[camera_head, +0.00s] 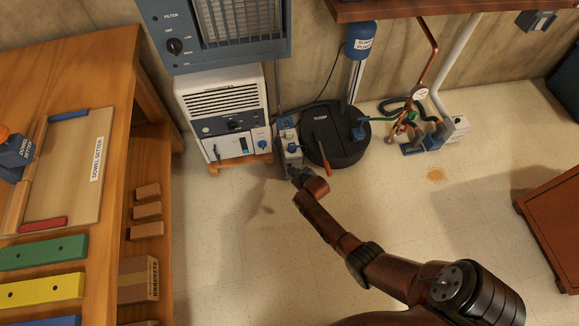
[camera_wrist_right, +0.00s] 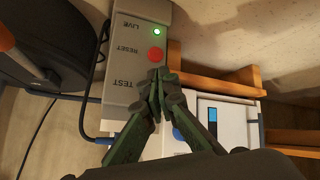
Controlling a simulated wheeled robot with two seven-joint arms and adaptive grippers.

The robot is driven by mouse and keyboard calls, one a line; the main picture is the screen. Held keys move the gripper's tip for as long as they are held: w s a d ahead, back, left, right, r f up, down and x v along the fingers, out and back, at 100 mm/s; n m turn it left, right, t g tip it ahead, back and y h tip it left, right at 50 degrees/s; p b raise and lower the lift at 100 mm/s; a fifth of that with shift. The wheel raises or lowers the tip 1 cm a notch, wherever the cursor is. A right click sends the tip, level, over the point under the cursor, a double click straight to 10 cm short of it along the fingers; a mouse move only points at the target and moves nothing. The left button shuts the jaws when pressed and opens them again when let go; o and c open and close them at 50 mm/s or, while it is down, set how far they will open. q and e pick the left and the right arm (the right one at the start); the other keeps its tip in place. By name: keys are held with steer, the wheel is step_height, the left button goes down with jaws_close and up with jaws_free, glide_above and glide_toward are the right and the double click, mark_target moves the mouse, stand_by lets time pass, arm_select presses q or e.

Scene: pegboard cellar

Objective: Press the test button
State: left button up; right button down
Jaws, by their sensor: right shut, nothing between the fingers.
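The grey box (camera_head: 287,133) stands on the floor between the white dehumidifier-like unit and the black round lid. In the right wrist view the box (camera_wrist_right: 118,88) carries a lit green LIVE lamp (camera_wrist_right: 156,31), a red RESET button (camera_wrist_right: 155,54) and a TEST label (camera_wrist_right: 129,83). My right gripper (camera_wrist_right: 157,82) is shut and empty, with its fingertips in front of the box beside the TEST label. The test button itself is hidden behind the fingertips. I cannot tell whether they touch it. In the head view my right gripper (camera_head: 293,172) is at the box's near end. My left gripper is not in view.
The white unit (camera_head: 223,107) stands left of the box on an orange wooden base. The black sump lid (camera_head: 340,150) with an orange-handled tool is close on the right. A wooden bench (camera_head: 110,75) fills the left side. The floor in front is clear.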

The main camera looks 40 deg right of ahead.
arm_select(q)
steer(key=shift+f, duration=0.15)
arm_select(e)
steer(key=shift+w+d, duration=0.2)
steer(key=shift+w, duration=0.05)
steer(key=shift+s, duration=0.1)
stand_by(0.3)
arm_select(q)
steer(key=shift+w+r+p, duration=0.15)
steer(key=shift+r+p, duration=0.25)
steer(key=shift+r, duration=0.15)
arm_select(e)
steer(key=shift+s+a, duration=0.45)
steer(key=shift+s, duration=0.15)
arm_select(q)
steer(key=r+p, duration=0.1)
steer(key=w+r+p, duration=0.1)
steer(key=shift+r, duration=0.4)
arm_select(e)
steer(key=s+a, duration=0.1)
steer(key=s, duration=0.2)
steer(key=s+a, duration=0.1)
steer(key=shift+s+a, duration=0.15)
steer(key=shift+a, duration=0.15)
